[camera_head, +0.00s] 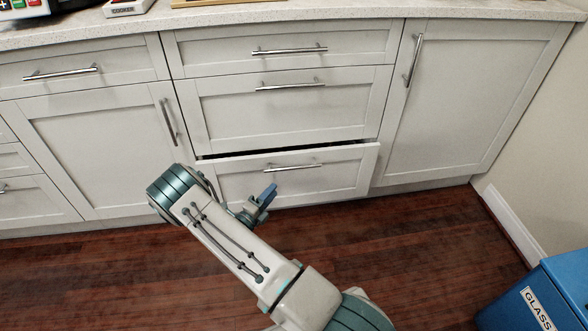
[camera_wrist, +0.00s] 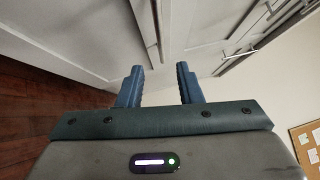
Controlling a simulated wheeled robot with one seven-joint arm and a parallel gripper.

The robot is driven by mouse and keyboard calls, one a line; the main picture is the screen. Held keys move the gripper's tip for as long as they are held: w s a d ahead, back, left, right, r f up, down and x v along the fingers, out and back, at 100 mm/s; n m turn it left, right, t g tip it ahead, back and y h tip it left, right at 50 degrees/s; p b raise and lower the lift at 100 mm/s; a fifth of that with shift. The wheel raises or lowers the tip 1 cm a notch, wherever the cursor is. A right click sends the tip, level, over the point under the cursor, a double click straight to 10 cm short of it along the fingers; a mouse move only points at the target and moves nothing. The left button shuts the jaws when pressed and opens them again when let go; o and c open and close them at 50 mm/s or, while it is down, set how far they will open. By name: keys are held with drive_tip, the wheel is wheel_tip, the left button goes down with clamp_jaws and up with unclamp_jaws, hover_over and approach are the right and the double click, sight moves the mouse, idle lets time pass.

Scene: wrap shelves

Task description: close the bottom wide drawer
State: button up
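The bottom wide drawer (camera_head: 340,176) is the lowest of three stacked white drawers in the middle of the counter. It stands slightly open, with a dark gap along its top edge. Its silver bar handle (camera_head: 292,167) runs across the front. My gripper (camera_head: 266,194) is low in front of this drawer, near the left-middle of its front; I cannot tell if it touches. In the wrist view my gripper (camera_wrist: 159,72) has its two blue fingers apart with nothing between them. White panels and silver handles show beyond the fingers there, at a tilt.
The two drawers above (camera_head: 290,105) look shut. A cabinet door (camera_head: 455,105) on the right and another (camera_head: 95,145) on the left look shut. A blue bin marked GLASS (camera_head: 545,295) stands at lower right. The wooden floor (camera_head: 420,240) is clear between bin and arm.

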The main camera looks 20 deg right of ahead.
sight(294, 168)
drive_tip(key=shift+b+x, duration=1.8)
drive_tip(key=shift+x, duration=4.7)
drive_tip(key=shift+s, duration=0.15)
clamp_jaws()
